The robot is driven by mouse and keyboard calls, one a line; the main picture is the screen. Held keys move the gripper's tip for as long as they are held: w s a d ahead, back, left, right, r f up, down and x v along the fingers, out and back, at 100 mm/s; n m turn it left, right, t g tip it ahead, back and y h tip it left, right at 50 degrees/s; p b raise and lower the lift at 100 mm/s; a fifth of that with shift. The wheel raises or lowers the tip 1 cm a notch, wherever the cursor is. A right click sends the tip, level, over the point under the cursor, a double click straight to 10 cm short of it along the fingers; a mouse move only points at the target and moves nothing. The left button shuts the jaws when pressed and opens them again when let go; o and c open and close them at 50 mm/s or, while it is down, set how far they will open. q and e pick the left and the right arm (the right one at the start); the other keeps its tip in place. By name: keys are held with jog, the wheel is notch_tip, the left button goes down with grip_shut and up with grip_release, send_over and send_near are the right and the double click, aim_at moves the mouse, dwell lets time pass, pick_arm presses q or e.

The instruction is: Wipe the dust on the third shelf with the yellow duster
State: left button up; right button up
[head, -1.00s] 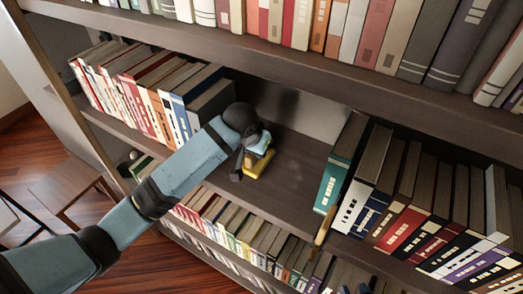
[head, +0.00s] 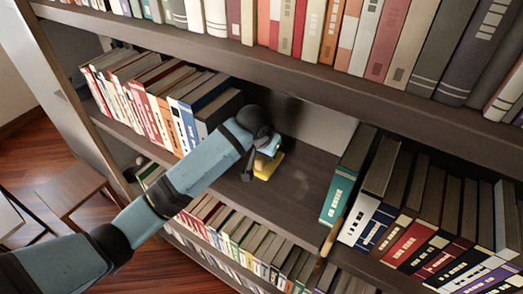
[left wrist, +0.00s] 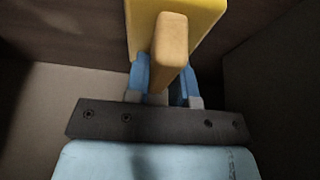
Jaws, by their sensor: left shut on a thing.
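The yellow duster (head: 268,166) is at the bare gap of the shelf between two rows of books, in the head view. My left gripper (head: 268,147) reaches in from the left and is shut on the duster's tan handle (left wrist: 170,50). The yellow pad (left wrist: 206,22) shows beyond the handle in the left wrist view. The duster is low over the shelf board (head: 300,206); I cannot tell whether it touches. A faint paler patch (head: 302,188) on the board may be dust. My right gripper is not in view.
Leaning books (head: 195,105) stand left of the gap, and a teal book (head: 345,180) bounds it on the right. The upper shelf (head: 300,75) runs above my forearm. A lower row of books (head: 235,235) sits below. A stool (head: 65,190) stands at left.

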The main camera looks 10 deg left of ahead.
pick_arm(q)
jog(key=shift+s+d+f, duration=0.1)
jog(key=shift+s+d, duration=0.25)
jog(key=shift+d, duration=0.35)
jog(key=shift+s+d, duration=0.3)
jog(key=shift+d, duration=0.45)
jog(key=shift+s+d+f, duration=0.1)
jog(key=shift+s+d, duration=0.25)
jog(key=shift+d, duration=0.35)
jog(key=shift+s+d+r, duration=0.1)
jog(key=shift+s+d, duration=0.15)
jog(key=shift+d, duration=0.5)
jog(key=shift+s+d+r, duration=0.1)
jog(key=shift+s+d, duration=0.2)
jog(key=shift+d, duration=0.45)
jog(key=shift+s+d+r, duration=0.1)
jog(key=shift+s+d, duration=0.15)
jog(key=shift+d, duration=0.5)
jog(key=shift+s+d+f, duration=0.1)
jog(key=shift+s+d, duration=0.35)
jog(key=shift+d, duration=0.55)
jog(key=shift+s+d+f, duration=0.1)
jog(key=shift+s+d, duration=0.3)
jog(key=shift+d, duration=0.55)
jog(key=shift+s+d, duration=0.45)
jog(key=shift+d, duration=0.55)
notch_tip(320, 180, up, 6)
jog(key=shift+d+r, duration=0.15)
jog(key=shift+d, duration=0.05)
jog(key=shift+r, duration=0.1)
